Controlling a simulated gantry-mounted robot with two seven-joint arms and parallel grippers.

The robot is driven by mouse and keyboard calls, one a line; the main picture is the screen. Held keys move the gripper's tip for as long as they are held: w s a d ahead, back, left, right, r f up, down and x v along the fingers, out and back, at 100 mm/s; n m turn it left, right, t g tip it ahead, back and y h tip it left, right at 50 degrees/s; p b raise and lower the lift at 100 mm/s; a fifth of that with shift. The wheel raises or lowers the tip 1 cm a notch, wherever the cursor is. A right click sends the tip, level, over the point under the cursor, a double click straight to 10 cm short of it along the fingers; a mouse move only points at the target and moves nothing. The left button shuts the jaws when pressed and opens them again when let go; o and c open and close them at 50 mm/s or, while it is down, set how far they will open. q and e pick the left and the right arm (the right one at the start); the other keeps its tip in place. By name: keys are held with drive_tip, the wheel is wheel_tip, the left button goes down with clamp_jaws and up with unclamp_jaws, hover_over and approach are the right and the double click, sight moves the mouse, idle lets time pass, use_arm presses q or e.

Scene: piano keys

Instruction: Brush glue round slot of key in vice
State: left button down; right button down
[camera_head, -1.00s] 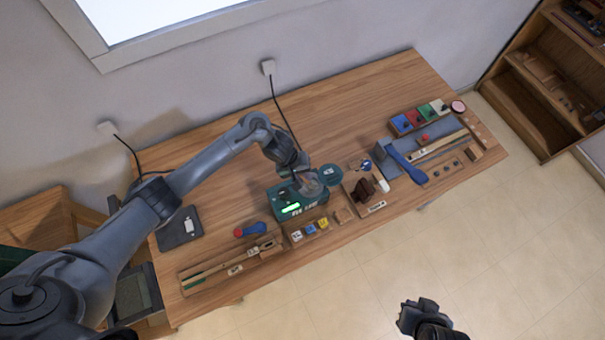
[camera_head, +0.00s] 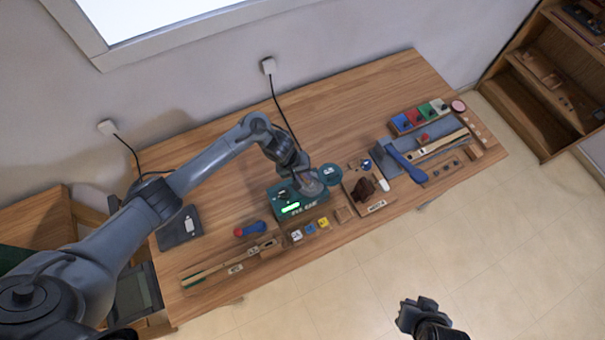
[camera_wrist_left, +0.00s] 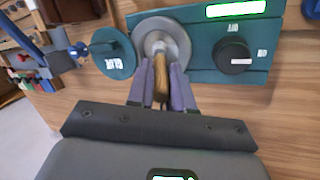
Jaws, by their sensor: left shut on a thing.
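My left gripper (camera_head: 308,182) is at the teal glue warmer (camera_head: 285,207). In the left wrist view its fingers (camera_wrist_left: 162,90) are shut on the wooden handle of the brush (camera_wrist_left: 160,76). The brush stands in the round metal glue pot (camera_wrist_left: 165,42) in the warmer; its bristles are hidden. The round teal lid (camera_wrist_left: 113,53), lettered GLUE, lies beside the pot. A blue tool or vice part (camera_head: 405,163) and a pale key-like piece (camera_head: 440,145) lie on the grey mat at right; the slot is too small to make out. My right gripper (camera_head: 416,312) is off the table's front edge.
A wooden holder with long strips (camera_head: 230,262) lies at the front left. A brown item (camera_head: 364,190) stands on a wooden tray. Cables run at the back; the wood behind the warmer is clear.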

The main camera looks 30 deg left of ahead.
idle(0.5)
use_arm(q)
drive_tip(key=shift+f+p, duration=0.15)
drive_tip(key=shift+p, duration=0.3)
idle(0.6)
idle(0.5)
wheel_tip(320, 180, up, 4)
drive_tip(key=p, duration=0.5)
drive_tip(key=shift+r+p, duration=0.2)
drive_tip(key=shift+p, duration=0.15)
wheel_tip(320, 180, up, 3)
drive_tip(key=p, duration=0.4)
drive_tip(key=shift+f, duration=0.1)
idle(0.4)
